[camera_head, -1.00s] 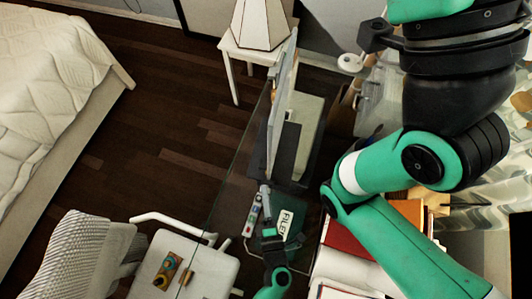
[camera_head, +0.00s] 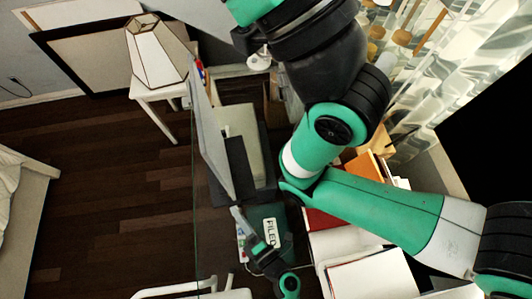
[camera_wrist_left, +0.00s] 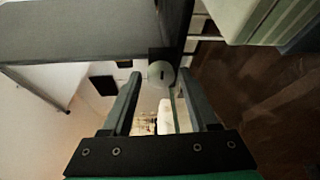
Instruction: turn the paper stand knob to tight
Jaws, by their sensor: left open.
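The paper stand (camera_head: 207,140) is a tall grey panel on a dark base, standing on the glass desk in the head view. In the left wrist view a round pale knob (camera_wrist_left: 160,74) with a dark slot sits against a dark bar. My left gripper (camera_head: 237,212) is at the near lower end of the stand. In the wrist view its fingers (camera_wrist_left: 158,82) are open, with the knob between the tips. I cannot tell whether either finger touches it. The knob does not show clearly in the head view. My right gripper is not in view.
Books and papers (camera_head: 372,275) cover the desk to the right. A lamp (camera_head: 155,50) stands on a white side table (camera_head: 160,92) behind. My large green arm crosses the right side.

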